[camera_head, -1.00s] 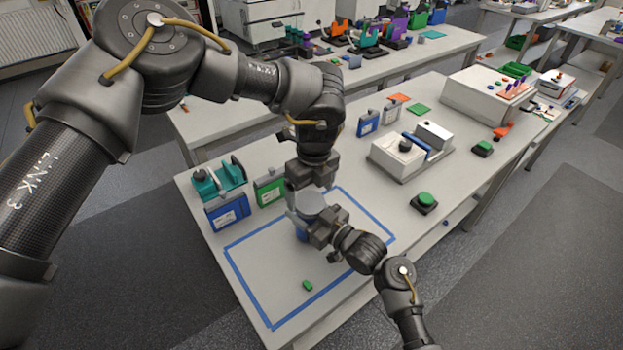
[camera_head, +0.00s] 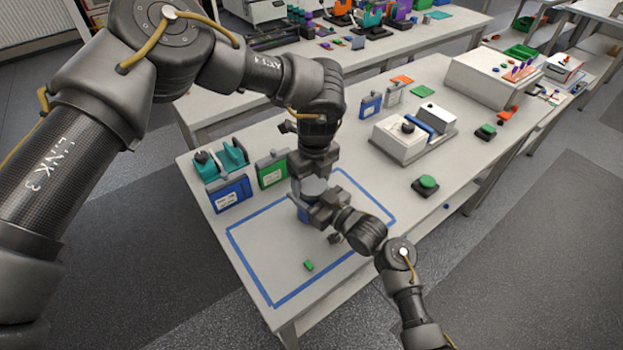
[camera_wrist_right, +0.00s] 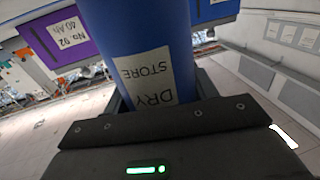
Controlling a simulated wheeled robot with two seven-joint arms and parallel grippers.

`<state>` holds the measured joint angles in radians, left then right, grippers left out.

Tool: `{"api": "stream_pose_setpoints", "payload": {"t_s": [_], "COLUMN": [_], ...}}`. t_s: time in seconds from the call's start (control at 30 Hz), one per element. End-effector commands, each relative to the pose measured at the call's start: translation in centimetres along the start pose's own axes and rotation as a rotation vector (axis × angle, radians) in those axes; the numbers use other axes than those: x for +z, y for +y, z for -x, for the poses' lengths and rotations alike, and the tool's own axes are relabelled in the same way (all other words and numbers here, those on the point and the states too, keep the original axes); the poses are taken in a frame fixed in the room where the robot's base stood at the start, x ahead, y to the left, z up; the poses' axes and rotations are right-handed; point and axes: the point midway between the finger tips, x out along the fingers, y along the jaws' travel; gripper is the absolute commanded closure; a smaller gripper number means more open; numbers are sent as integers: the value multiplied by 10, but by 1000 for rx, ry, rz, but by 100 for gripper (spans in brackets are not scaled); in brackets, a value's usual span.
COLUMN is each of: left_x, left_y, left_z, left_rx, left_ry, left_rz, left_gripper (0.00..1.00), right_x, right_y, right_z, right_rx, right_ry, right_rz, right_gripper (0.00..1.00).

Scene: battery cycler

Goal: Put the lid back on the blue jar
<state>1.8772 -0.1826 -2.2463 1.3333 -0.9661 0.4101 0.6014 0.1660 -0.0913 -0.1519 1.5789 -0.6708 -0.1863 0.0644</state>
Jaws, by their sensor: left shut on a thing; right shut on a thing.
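The blue jar (camera_head: 304,214) stands near the back of the taped area, mostly covered by my grippers in the head view. My right gripper (camera_head: 322,208) is shut on the jar. In the right wrist view the blue jar (camera_wrist_right: 140,45) is close between the jaws, its label reading "DRY STORE"; its top is out of frame. My left gripper (camera_head: 309,178) points down over the jar and is shut on the grey round lid (camera_head: 314,187). The lid shows just above the jar; whether it touches the rim cannot be told.
A blue tape outline (camera_head: 258,268) surrounds a small green piece (camera_head: 309,265). Blue (camera_head: 230,194) and green (camera_head: 272,170) boxes and a teal holder (camera_head: 233,155) stand to the left. A white device (camera_head: 400,140) and green button (camera_head: 428,182) are on the right.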

Motion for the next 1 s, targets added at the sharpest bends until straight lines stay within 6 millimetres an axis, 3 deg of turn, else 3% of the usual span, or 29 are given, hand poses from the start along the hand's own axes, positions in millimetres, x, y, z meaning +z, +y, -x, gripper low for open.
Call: {"api": "stream_pose_setpoints", "payload": {"t_s": [0.13, 0.43, 0.77, 0.8, 0.93, 1.0], "left_x": [0, 0, 0, 0, 0, 0], "left_y": [0, 0, 0, 0, 0, 0], "left_z": [0, 0, 0, 0, 0, 0], "left_rx": [0, 1, 2, 2, 1, 1], "left_ry": [0, -1, -1, -1, -1, -1], "left_rz": [-84, -535, -574, -574, -573, -573], "left_gripper": [57, 57, 57, 25, 8, 8], "right_x": [-1, 0, 0, 0, 0, 0], "right_y": [0, 0, 0, 0, 0, 0], "right_z": [0, 0, 0, 0, 0, 0], "right_rx": [0, 0, 1, 1, 1, 1], "right_ry": [1, 1, 1, 1, 1, 1], "right_rz": [1, 1, 1, 1, 1, 0], "right_gripper": [100, 100, 100, 100, 100, 100]}}
